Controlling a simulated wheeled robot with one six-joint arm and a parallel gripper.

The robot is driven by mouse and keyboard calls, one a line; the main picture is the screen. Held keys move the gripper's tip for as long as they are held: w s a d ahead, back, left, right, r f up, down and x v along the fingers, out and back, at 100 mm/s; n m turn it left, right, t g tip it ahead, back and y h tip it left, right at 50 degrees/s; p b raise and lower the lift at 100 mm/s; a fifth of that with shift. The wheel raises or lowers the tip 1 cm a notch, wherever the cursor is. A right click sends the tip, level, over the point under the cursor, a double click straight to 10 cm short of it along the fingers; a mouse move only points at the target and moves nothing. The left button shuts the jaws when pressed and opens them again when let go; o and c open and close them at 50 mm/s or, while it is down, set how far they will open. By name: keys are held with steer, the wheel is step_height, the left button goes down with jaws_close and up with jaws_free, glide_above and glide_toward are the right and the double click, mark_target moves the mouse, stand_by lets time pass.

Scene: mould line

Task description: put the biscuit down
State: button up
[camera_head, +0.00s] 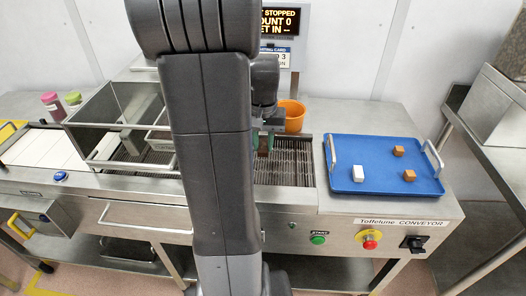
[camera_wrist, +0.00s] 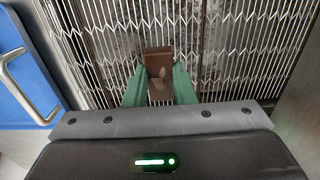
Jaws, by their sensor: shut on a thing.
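The biscuit (camera_wrist: 158,62) is a brown block with a pale mark on its near face. In the wrist view it sits between the two green fingers of my gripper (camera_wrist: 159,88), which is shut on it. Wire conveyor mesh (camera_wrist: 225,40) lies below it; I cannot tell whether the biscuit touches the mesh. In the head view my gripper (camera_head: 263,143) is over the conveyor belt (camera_head: 285,165), left of the blue tray, and my arm hides much of the belt. The biscuit is hard to make out there.
A blue tray (camera_head: 350,185) with handles holds a white block (camera_head: 358,173) and two orange-brown blocks (camera_head: 398,151) (camera_head: 409,175). An orange bucket (camera_head: 292,115) stands behind the belt. A metal-framed hood (camera_head: 108,100) stands left. Start (camera_head: 318,239) and red stop (camera_head: 370,240) buttons are on the front.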

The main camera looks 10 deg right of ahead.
mark_target(263, 146)
steer(key=shift+f, duration=1.75)
steer(key=shift+f, duration=0.1)
steer(key=o, duration=1)
steer(key=shift+c, duration=0.2)
step_height(263, 146, up, 12)
